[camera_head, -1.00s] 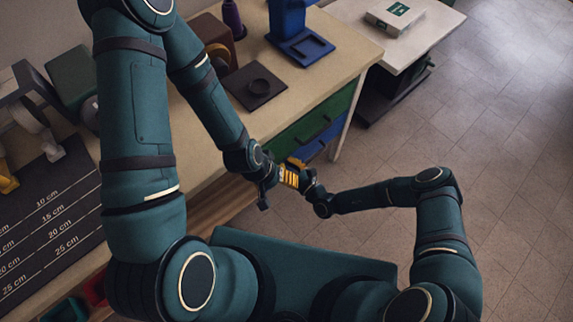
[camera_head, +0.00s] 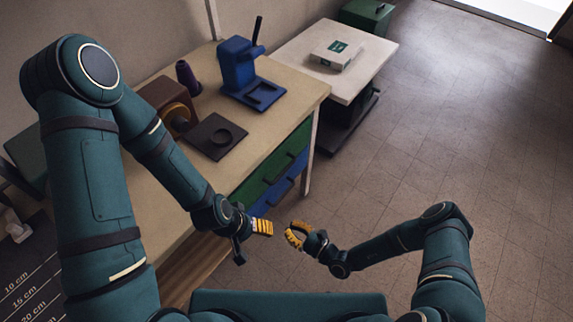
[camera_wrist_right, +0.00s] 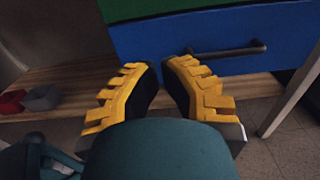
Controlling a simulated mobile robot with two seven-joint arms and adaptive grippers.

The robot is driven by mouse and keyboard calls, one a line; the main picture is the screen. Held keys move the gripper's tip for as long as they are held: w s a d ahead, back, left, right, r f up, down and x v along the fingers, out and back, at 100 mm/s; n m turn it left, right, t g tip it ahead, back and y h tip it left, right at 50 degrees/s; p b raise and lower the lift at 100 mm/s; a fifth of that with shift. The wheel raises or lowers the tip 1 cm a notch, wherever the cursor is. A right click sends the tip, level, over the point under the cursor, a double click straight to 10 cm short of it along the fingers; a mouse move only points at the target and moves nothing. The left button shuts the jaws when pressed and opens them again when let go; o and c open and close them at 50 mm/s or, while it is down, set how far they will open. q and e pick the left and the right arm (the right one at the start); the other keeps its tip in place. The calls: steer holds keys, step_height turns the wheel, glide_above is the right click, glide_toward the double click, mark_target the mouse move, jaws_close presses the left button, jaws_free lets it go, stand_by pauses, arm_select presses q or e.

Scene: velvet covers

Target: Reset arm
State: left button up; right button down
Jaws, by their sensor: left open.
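My left gripper (camera_head: 261,228) is at the end of the arm from the left, in front of the bench's drawers. Its yellow fingers point right and hold nothing that I can see. My right gripper (camera_head: 297,235) is just to its right over the floor, fingers pointing left toward it, with a visible gap between the two. In the right wrist view its yellow, dark-padded fingers (camera_wrist_right: 161,90) show a narrow gap and nothing between them. My own teal housing hides their bases.
The bench (camera_head: 290,92) carries a blue stand (camera_head: 238,65), a purple spool (camera_head: 187,78), a brown device (camera_head: 170,105) and a dark plate (camera_head: 215,137). A blue drawer (camera_wrist_right: 215,40) faces the right gripper. A white table (camera_head: 345,80) holds a box (camera_head: 336,54). Floor at right is clear.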

steer(key=s+d+r+n+g+h, duration=0.2)
steer(key=s+r+n+g+h, duration=0.3)
steer(key=s+n+g, duration=0.9)
steer(key=w+d+r+n+t+h, duration=0.5)
steer(key=w+d+r+n, duration=0.1)
steer(key=r+n, duration=0.3)
steer(key=shift+w+d+r+n+h, duration=0.15)
steer(key=shift+d+r+n+h, duration=0.2)
steer(key=shift+d+r, duration=0.35)
steer(key=shift+a, duration=0.1)
